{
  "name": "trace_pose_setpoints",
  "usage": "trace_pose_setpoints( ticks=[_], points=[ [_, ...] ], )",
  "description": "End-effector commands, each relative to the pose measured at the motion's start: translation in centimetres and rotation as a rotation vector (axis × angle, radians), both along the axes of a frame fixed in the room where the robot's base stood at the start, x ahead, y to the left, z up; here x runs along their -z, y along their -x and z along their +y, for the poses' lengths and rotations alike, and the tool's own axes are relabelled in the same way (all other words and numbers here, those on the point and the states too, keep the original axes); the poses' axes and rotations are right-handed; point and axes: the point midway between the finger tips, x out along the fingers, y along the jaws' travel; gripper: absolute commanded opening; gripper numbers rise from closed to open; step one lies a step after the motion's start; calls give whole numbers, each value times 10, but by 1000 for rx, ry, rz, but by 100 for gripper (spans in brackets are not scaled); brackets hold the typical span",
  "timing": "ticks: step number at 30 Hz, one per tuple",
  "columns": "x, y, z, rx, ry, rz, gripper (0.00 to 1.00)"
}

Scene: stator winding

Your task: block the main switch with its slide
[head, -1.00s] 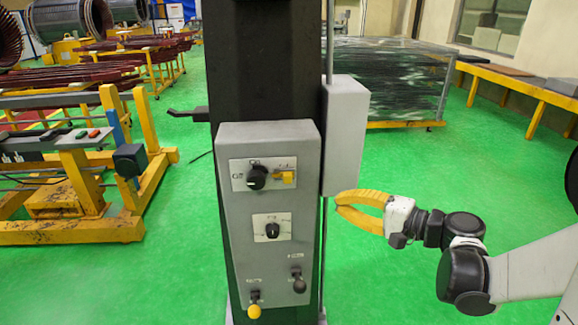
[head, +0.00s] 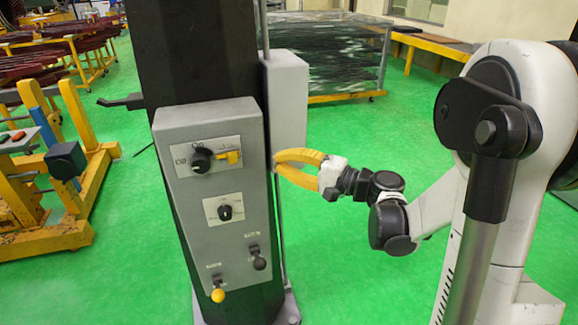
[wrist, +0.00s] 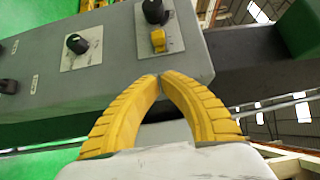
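The main switch is a black rotary knob (head: 201,160) at the top of a grey control panel (head: 180,238) on a dark column. Its yellow slide (head: 233,157) sits just right of the knob on the same light plate. In the wrist view, the knob (wrist: 155,11) is at the top edge and the slide (wrist: 158,40) is below it. My gripper (head: 276,160) has yellow curved fingers and is right of the panel's side edge, apart from the slide. In the wrist view, its fingertips (wrist: 160,77) meet with nothing between them, pointing toward the slide.
A second black knob (head: 225,211) and two small levers, one with a yellow ball (head: 218,295), are lower on the panel. A grey box (head: 286,100) is on the column just above my gripper.

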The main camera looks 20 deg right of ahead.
Motion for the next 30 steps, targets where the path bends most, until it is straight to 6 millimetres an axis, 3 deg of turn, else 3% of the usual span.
trace_pose_setpoints(
  ticks=[7,13,30],
  points=[
    [2,-38,38,-5,0,0,0],
    [1,-37,65,-3,0,0,0],
    [0,-37,79,-2,0,0,0]
  ],
)
